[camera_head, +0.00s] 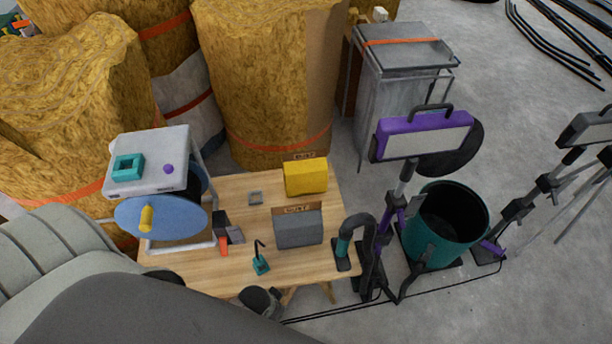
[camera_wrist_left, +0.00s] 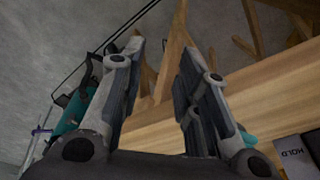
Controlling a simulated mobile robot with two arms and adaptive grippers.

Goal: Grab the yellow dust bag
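The yellow dust bag (camera_head: 305,178), a boxy yellow block, stands at the back right of the wooden table (camera_head: 190,280), in front of a small brown label board. My left gripper (camera_head: 262,301) shows small and dark at the table's front edge in the head view, well short of the yellow bag and partly hidden by my arm. In the left wrist view my left gripper (camera_wrist_left: 165,75) is open, with nothing between its fingers; the table edge and wooden legs lie behind them. The yellow bag is not in the wrist view. My right gripper is not in view.
A grey bag (camera_head: 298,231) stands in front of the yellow one. A teal tool (camera_head: 260,262) and a white machine with a blue disc (camera_head: 160,217) are left of it. A dark hose (camera_head: 354,235) and a green bin (camera_head: 446,225) are at right. Straw-coloured bales rise behind.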

